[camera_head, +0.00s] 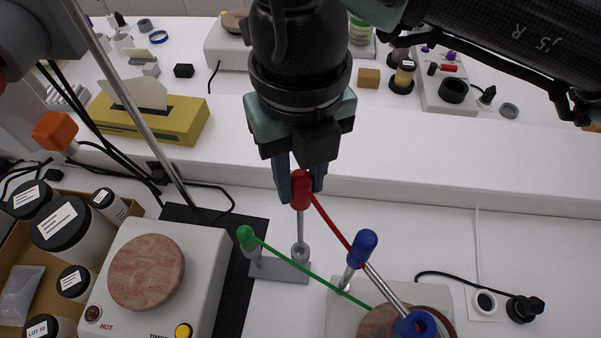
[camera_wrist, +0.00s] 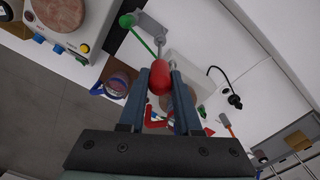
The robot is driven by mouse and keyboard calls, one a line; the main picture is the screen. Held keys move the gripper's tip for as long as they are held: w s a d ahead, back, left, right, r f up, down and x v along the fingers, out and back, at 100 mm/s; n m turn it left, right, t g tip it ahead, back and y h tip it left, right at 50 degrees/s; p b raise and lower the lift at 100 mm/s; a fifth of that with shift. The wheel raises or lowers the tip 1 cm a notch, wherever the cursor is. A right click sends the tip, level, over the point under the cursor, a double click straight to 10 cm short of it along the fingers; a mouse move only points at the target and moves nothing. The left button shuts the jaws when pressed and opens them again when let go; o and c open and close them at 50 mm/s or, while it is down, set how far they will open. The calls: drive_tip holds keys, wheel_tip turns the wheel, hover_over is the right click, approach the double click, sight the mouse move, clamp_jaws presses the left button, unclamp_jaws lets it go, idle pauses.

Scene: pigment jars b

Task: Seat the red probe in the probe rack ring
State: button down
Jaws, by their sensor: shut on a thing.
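The red probe (camera_head: 301,192) is held upright by its handle between the fingers of my gripper (camera_head: 301,176). Its thin metal shaft points down at the right ring (camera_head: 300,253) of the grey probe rack (camera_head: 277,270). The shaft's lower end meets the ring in the picture; I cannot tell how deep it sits in it. A red cable runs from the handle down to the right. In the wrist view the red handle (camera_wrist: 160,78) sits between the fingertips, with the rack (camera_wrist: 151,24) beyond. A green probe (camera_head: 246,238) stands at the rack's left side.
A white hotplate (camera_head: 197,268) and a metal rod (camera_head: 135,100) are to the left. Cables cross the bench, and a raised shelf (camera_head: 400,150) runs behind.

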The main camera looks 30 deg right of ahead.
sight(300, 217)
drive_tip(key=shift+f+b, duration=1.25)
drive_tip(key=shift+f, duration=0.3)
drive_tip(key=shift+b, duration=1)
idle(0.5)
